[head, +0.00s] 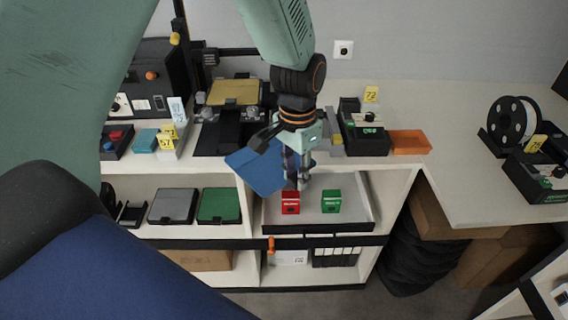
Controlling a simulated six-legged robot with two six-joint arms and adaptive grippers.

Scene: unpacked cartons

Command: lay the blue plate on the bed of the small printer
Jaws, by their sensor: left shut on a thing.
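The blue plate (256,168) is held tilted in front of the shelf unit's top edge. My left gripper (297,178) is shut on it at its right side and hides that part of it. The small printer (212,135) stands on the worktop behind and to the left of the gripper, with a black base and an upright frame. A gold-coloured plate (235,92) shows on its bed. The blue plate is apart from the printer, lower in the picture and nearer to me. My right gripper is not in view.
A black device (362,135) and an orange tray (410,142) stand right of the gripper. Below it, a pale tray (348,212) holds a red box (290,202) and a green box (331,201). Yellow tags and a teal block (145,139) stand left of the printer.

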